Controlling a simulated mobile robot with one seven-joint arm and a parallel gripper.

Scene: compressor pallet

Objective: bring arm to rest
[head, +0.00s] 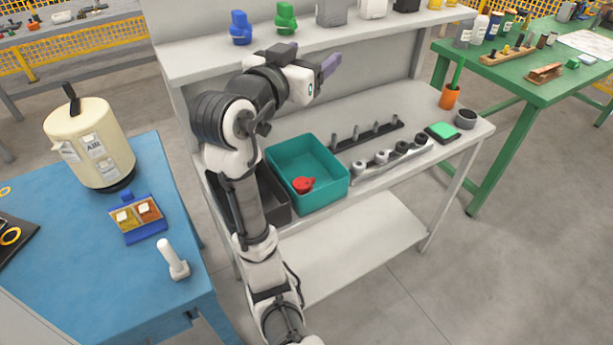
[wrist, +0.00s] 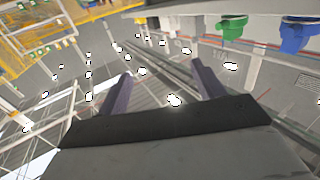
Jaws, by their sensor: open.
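My gripper (head: 326,62) is raised in the head view, just in front of the upper shelf of the grey workbench and above the teal bin. My arm stretches up from the bottom of the picture, bent at the top, with the gripper pointing right. In the wrist view, the two purple fingers of my gripper (wrist: 160,90) stand apart with nothing between them. The wrist view looks out over the hall, tilted.
The upper shelf (head: 205,65) holds blue (head: 240,28) and green (head: 286,18) pieces close behind the gripper. Below stands the teal bin (head: 335,184) with a red part (head: 303,185). A blue table (head: 75,245) is at left, a green table (head: 520,90) at right.

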